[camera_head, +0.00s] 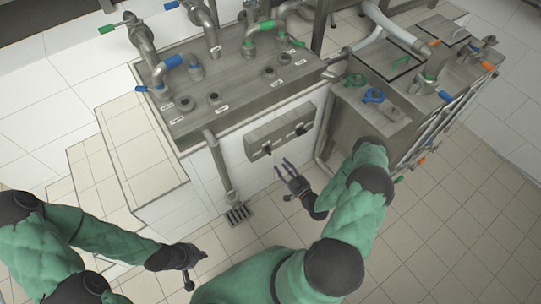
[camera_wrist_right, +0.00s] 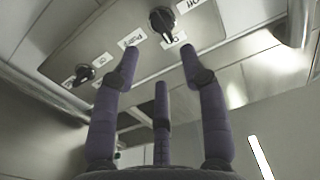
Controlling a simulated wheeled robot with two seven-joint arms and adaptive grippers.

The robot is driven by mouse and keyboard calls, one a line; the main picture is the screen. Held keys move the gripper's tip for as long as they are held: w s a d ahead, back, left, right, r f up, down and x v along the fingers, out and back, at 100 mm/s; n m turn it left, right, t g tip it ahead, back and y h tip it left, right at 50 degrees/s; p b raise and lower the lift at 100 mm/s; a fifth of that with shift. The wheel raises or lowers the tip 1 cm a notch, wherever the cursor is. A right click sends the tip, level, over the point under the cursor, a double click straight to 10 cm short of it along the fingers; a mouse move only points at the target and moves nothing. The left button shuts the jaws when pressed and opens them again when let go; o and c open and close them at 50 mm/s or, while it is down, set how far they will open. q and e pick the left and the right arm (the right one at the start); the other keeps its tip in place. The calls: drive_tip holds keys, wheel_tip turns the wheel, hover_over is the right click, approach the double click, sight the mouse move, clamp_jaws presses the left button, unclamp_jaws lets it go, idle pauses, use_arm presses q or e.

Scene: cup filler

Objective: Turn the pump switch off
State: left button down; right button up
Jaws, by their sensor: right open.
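The pump switch is a black rotary knob (camera_wrist_right: 163,20) on a grey metal panel. A "Pump" label is beside it, with "Off" and "On" labels around it. In the head view the panel (camera_head: 277,137) is on the front of the white counter, and the knob (camera_head: 300,130) is at its right end. My right gripper (camera_head: 283,165) is open and empty, below and in front of the panel, apart from the knob. In the right wrist view its purple fingers (camera_wrist_right: 160,68) are spread beneath the switch. My left gripper (camera_head: 189,279) hangs low at the left, away from the panel; its fingers are unclear.
A second black knob (camera_wrist_right: 83,73) is on the same panel. A vertical drain pipe (camera_head: 219,165) runs down beside the panel to a floor grate (camera_head: 238,214). A metal machine (camera_head: 375,120) with valves stands at the right. The tiled floor in front is free.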

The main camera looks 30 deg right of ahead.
sight(269, 152)
drive_tip(key=w+b, duration=0.2)
drive_tip(key=w, duration=0.6)
drive_tip(key=shift+w+a, duration=0.3)
drive_tip(key=shift+a, duration=0.1)
clamp_jaws()
